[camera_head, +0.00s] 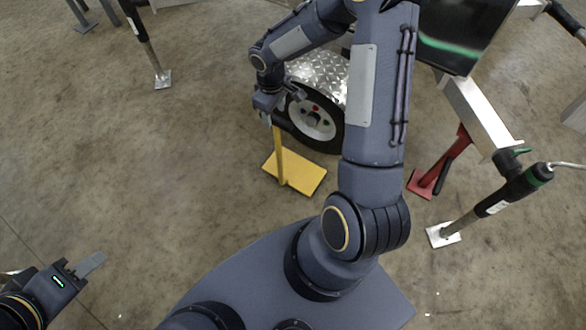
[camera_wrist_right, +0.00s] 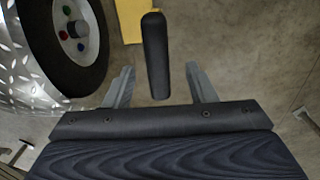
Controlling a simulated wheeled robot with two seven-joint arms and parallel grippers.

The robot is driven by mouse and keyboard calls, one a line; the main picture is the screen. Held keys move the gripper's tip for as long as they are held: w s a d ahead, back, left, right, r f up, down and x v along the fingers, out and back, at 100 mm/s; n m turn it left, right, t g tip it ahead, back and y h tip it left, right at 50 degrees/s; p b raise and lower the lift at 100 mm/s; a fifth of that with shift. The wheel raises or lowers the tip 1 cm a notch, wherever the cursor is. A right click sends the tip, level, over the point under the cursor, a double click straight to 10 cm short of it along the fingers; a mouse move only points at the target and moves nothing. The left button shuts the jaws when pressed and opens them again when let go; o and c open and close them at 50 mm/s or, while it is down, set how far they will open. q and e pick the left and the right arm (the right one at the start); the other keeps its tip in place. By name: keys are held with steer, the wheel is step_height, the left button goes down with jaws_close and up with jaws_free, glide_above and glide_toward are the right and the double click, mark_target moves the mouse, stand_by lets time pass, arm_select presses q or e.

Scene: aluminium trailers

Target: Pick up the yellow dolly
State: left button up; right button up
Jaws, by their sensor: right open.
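The yellow dolly (camera_head: 308,177) stands on the floor beside the trailer wheel. It has a flat yellow base, an upright yellow post and a black handle on top. My right gripper (camera_head: 277,103) is at the top of the post, near the handle. In the right wrist view, my right gripper (camera_wrist_right: 160,84) is open, and the black handle (camera_wrist_right: 154,50) shows between its two fingers with gaps on both sides. Part of the yellow base (camera_wrist_right: 132,20) shows behind the handle. My left gripper (camera_head: 90,265) is low at the left, far from the dolly; its finger opening is unclear.
A trailer wheel (camera_head: 312,118) under a diamond-plate fender (camera_head: 322,75) is close to the dolly's right. A red stand (camera_head: 440,165) and a jack with a metal foot (camera_head: 443,235) stand further right. The floor left of the dolly is clear.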

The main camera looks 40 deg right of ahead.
mark_target(275, 116)
step_height(275, 116, down, 6)
steer(key=shift+d+r+b, duration=0.15)
steer(key=shift+r+b, duration=0.1)
steer(key=shift+b, duration=0.6)
steer(key=shift+r, duration=0.1)
jaws_close()
steer(key=shift+w+r, duration=0.15)
